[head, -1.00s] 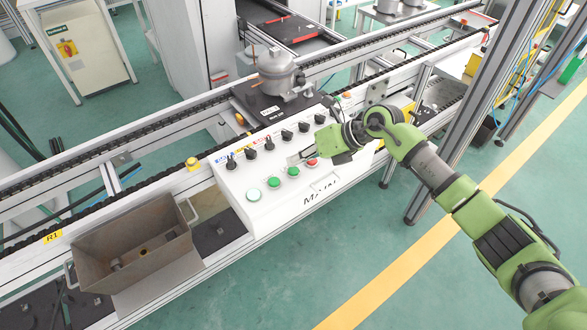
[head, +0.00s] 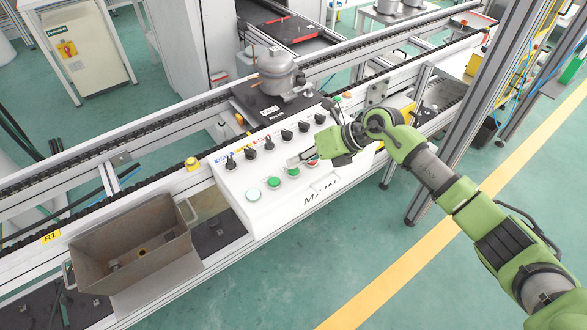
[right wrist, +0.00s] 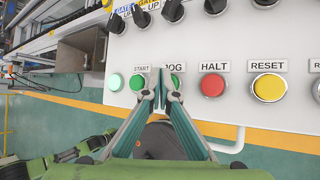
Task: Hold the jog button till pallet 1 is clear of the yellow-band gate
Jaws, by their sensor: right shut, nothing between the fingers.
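My right gripper (head: 291,162) is shut and empty over the white control panel (head: 238,205). In the right wrist view its fingertips (right wrist: 160,72) lie between the START and JOG labels. A finger partly covers the green JOG button (right wrist: 176,82); contact cannot be told. The green START button (right wrist: 137,83) is just left of it. A dark pallet (head: 262,104) with a grey compressor (head: 277,70) sits on the conveyor behind the panel; its label is too small to read. A yellow-topped post (head: 192,163) stands on the rail left of the panel; I cannot tell if it is the gate. My left gripper is out of view.
A red HALT button (right wrist: 213,83) and a yellow RESET button (right wrist: 269,87) are right of JOG. Black selector knobs (head: 268,143) line the panel's back. A brown open bin (head: 110,235) hangs left of the panel.

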